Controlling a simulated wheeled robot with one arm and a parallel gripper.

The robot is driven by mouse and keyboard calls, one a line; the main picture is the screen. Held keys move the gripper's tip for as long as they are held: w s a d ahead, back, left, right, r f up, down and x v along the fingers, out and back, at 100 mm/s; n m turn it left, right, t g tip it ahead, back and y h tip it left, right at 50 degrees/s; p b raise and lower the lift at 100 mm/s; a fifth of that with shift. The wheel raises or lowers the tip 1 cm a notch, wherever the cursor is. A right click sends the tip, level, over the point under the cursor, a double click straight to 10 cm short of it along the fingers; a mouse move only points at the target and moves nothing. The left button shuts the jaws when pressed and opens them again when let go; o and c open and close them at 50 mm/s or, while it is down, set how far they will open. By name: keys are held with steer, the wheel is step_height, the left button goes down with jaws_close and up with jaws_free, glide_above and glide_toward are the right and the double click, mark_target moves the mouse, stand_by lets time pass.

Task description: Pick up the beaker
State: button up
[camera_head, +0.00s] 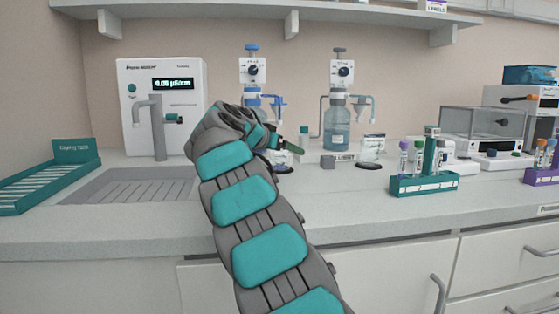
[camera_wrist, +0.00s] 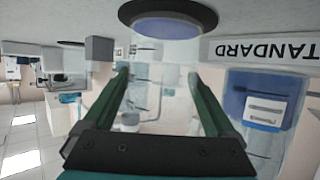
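My gripper (camera_wrist: 157,78) shows its two green fingers standing well apart in the wrist view. A faint clear glass shape, which looks like the beaker (camera_wrist: 155,100), shows between them; its outline is hard to make out, and I see no clear contact with either finger. In the head view my gripper (camera_head: 292,145) is at the counter's middle, in front of the blue-topped dispenser. The beaker cannot be made out there, as my wrist and fingers cover that spot. A black round pad with a bluish centre (camera_wrist: 168,20) is close beyond the fingertips in the wrist view.
A blue-topped dispenser (camera_head: 252,72) and a dark-topped dispenser bottle (camera_head: 337,130) stand behind. A water unit (camera_head: 162,90) is at left. A teal tube rack (camera_head: 424,185) stands at right. A STANDARD label (camera_wrist: 265,48) is beside the pad. The counter's front edge is clear.

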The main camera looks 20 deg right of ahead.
steer(key=c, duration=1.1)
